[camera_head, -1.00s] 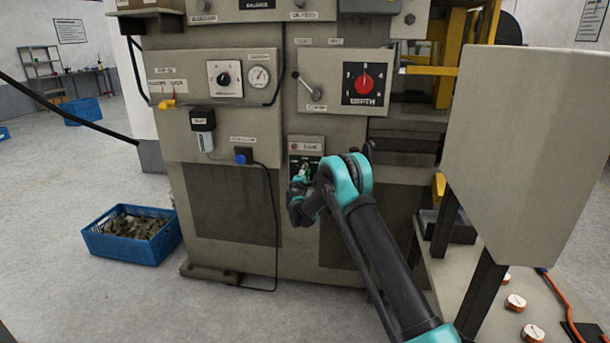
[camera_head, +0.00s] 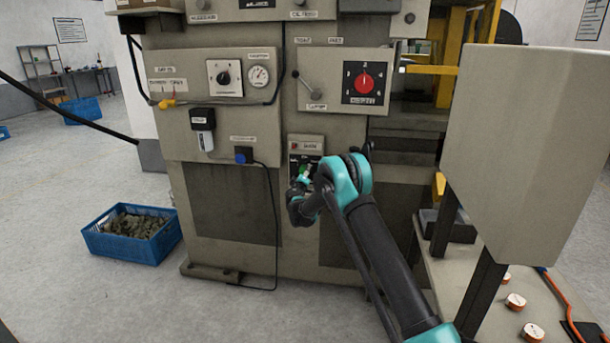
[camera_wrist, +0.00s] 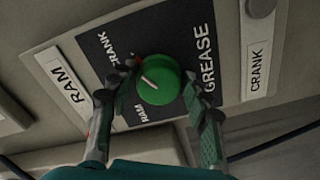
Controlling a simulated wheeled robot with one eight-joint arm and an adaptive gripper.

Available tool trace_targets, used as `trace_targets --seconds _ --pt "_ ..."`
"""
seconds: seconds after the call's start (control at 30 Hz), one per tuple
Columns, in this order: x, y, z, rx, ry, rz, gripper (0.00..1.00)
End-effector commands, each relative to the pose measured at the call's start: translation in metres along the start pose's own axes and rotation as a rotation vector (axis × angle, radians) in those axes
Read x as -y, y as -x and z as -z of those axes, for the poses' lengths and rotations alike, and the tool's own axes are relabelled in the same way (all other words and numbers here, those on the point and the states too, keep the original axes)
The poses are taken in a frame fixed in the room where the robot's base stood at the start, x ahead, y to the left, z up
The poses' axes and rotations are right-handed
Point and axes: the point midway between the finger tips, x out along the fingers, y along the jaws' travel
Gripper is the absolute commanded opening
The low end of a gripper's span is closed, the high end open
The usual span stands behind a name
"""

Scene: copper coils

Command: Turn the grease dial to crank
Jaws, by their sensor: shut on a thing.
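The grease dial is a round green knob (camera_wrist: 160,79) with a white mark, set on a black plate (camera_wrist: 100,42). In the wrist view the plate reads CRANK at upper left, RAM at lower left and GREASE on the right. The white mark slants up and left, toward the CRANK word. My gripper (camera_wrist: 163,92) has one finger on each side of the knob and is shut on it. In the head view my gripper (camera_head: 302,180) is at the small panel low on the machine front, and my wrist hides most of the dial.
A white RAM label (camera_wrist: 62,80) and a CRANK label (camera_wrist: 258,70) flank the plate. Above are a lever (camera_head: 307,85) and a red depth dial (camera_head: 365,82). A grey box (camera_head: 520,150) stands close on the right. A blue crate (camera_head: 120,246) sits on the floor.

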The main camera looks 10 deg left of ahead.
Motion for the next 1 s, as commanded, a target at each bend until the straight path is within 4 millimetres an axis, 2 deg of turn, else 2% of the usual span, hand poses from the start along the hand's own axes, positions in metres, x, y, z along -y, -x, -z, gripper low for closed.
trace_targets --seconds 0.47,0.5,0.67,1.0 --pt "0.0005 0.0002 -0.0012 0.002 -0.018 0.0 0.19" --pt "0.0005 0.0002 -0.0012 0.002 -0.018 0.0 0.49" --pt "0.0004 0.0001 -0.0008 0.001 -0.017 0.0 0.69" --pt "0.0003 0.0021 -0.0001 0.0 -0.015 0.0 0.69"
